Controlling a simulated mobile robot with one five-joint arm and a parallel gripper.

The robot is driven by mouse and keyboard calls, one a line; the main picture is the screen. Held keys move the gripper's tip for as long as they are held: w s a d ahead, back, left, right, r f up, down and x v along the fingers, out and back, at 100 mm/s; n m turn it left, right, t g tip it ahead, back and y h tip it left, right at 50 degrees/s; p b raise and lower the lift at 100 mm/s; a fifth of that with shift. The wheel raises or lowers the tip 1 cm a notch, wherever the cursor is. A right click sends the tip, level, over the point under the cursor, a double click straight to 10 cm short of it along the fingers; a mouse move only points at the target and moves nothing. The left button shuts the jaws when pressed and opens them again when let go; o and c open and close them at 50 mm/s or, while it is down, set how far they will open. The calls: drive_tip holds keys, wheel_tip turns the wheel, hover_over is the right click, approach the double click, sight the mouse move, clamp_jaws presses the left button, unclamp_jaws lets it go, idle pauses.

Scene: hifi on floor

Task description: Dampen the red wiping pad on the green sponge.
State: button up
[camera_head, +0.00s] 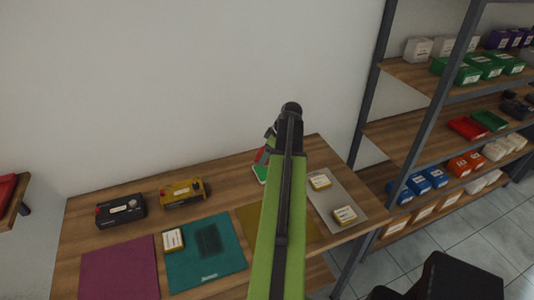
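A small green piece with a pale edge (260,173) shows just left of my arm, near the back of the wooden table. It may be the green sponge, but most of it is hidden behind the arm. A small red patch (260,156) shows right above it in the picture and may be the red wiping pad. I cannot tell whether the two touch. My arm reaches up from the bottom, and the end of my gripper (271,133) shows only as a dark part close to the red patch. Its fingers are hidden, so I cannot tell whether it holds anything.
The table (140,222) bears a purple mat (120,272), a teal mat (215,265), an olive mat (247,218) and a grey mat (333,205). A black device (120,211) and a yellow device (183,193) stand at back left. A shelf (400,137) with boxes stands right.

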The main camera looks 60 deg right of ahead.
sight(265, 170)
drive_tip(key=shift+s+d+f+b, duration=0.15)
drive_tip(key=shift+f+b, duration=2.25)
drive_tip(key=shift+f, duration=0.3)
drive_tip(key=shift+f+b, duration=0.55)
drive_tip(key=shift+f, duration=0.05)
wheel_tip(265, 170, up, 7)
drive_tip(key=p, duration=0.7)
drive_tip(key=shift+r, duration=0.15)
